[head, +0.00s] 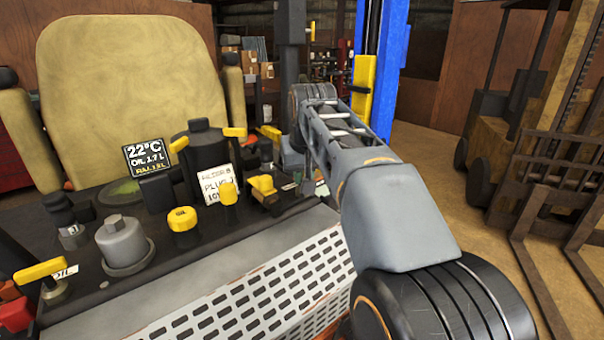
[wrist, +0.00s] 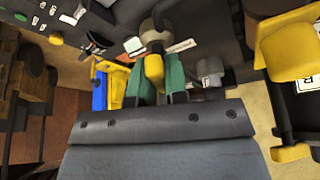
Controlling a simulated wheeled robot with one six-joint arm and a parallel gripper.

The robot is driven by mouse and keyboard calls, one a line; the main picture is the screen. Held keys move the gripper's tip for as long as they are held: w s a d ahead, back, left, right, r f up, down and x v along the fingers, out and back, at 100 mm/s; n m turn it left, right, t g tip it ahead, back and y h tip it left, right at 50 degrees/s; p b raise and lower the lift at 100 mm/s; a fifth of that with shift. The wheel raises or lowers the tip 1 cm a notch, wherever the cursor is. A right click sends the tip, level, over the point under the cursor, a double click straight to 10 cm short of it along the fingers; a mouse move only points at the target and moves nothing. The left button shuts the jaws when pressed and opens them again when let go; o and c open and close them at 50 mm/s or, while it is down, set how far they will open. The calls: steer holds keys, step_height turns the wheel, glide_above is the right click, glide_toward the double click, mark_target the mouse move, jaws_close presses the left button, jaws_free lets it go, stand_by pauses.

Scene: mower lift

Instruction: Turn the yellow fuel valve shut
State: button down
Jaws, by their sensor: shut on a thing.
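In the wrist view, a yellow valve handle (wrist: 154,67) on a grey metal valve body (wrist: 155,35) sits between the two green fingers of my gripper (wrist: 157,82). The fingers are shut on the handle. A white label lies beside the valve body; its text is too small to read. In the head view, my arm reaches to the right end of the engine deck (head: 90,292), and its forearm and wrist hide the gripped handle and the fingertips.
The deck carries a yellow oil lever (head: 40,270), a grey cap (head: 122,240), a yellow round knob (head: 182,218), a black canister (head: 200,150) and a small display (head: 155,156). A tan seat (head: 125,90) stands behind. A blue post (head: 390,75) rises beyond my arm; a forklift stands right.

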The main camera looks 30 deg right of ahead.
steer(key=m+h, duration=0.1)
steer(key=m, duration=0.2)
steer(key=m+g+h, duration=0.1)
steer(key=m, duration=0.2)
steer(key=shift+p, duration=0.35)
steer(key=m+g, duration=0.1)
steer(key=m, duration=0.2)
steer(key=m+g+h+p, duration=0.1)
steer(key=m, duration=0.2)
steer(key=shift+m, duration=0.4)
steer(key=shift+g, duration=0.3)
steer(key=c, duration=1.1)
jaws_free()
steer(key=shift+c, duration=0.2)
steer(key=shift+r, duration=0.1)
steer(key=p+v, duration=0.1)
steer(key=v, duration=1.2)
steer(key=shift+a+r, duration=0.25)
steer(key=shift+a, duration=0.05)
